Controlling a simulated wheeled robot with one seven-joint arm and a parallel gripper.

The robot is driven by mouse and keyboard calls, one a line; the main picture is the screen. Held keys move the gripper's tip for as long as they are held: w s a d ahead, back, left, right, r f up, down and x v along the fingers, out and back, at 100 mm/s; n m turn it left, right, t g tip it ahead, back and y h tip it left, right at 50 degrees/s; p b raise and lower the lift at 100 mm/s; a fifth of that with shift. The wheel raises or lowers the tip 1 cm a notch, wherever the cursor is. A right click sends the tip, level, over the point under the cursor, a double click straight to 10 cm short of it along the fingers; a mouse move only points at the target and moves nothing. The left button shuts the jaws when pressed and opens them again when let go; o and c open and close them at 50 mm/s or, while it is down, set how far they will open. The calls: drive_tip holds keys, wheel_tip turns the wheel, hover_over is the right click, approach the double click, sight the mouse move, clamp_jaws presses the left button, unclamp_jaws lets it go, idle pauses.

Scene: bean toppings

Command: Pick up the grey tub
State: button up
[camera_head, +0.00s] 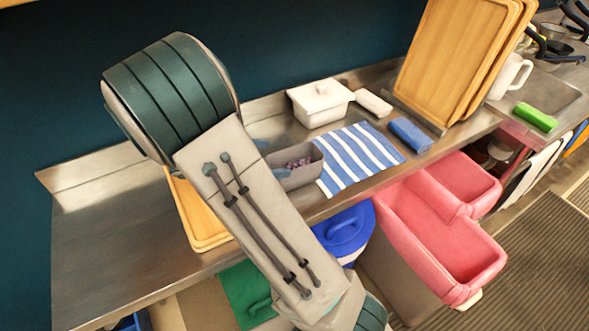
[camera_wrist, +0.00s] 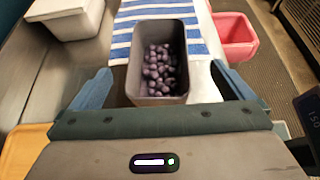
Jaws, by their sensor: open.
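The grey tub (camera_wrist: 138,68) is a small rectangular container holding several dark purple beans. In the wrist view it sits at the top centre, upright, on or beside a blue-and-white striped cloth. In the head view the grey tub (camera_head: 301,175) shows on the steel counter, partly hidden behind my arm. My gripper (camera_wrist: 158,92) is open. Its two blue fingers stand apart, one to the left and one to the right of the tub's near end, with no visible contact. In the head view my arm hides most of the gripper.
The striped cloth (camera_head: 362,158) lies right of the tub. A white lidded dish (camera_head: 318,103) stands behind it, and a blue block (camera_head: 410,135) lies to the right. Wooden boards (camera_head: 455,55) lean at the back right. A wooden board (camera_head: 198,222) lies left of my arm. Pink bins (camera_head: 440,235) stand below the counter edge.

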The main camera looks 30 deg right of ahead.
sight(287, 158)
drive_tip(key=shift+p+x, duration=0.55)
drive_tip(key=shift+x, duration=2.55)
drive_tip(key=shift+w+a, duration=0.1)
drive_tip(key=shift+w, duration=0.05)
drive_tip(key=c, duration=1.1)
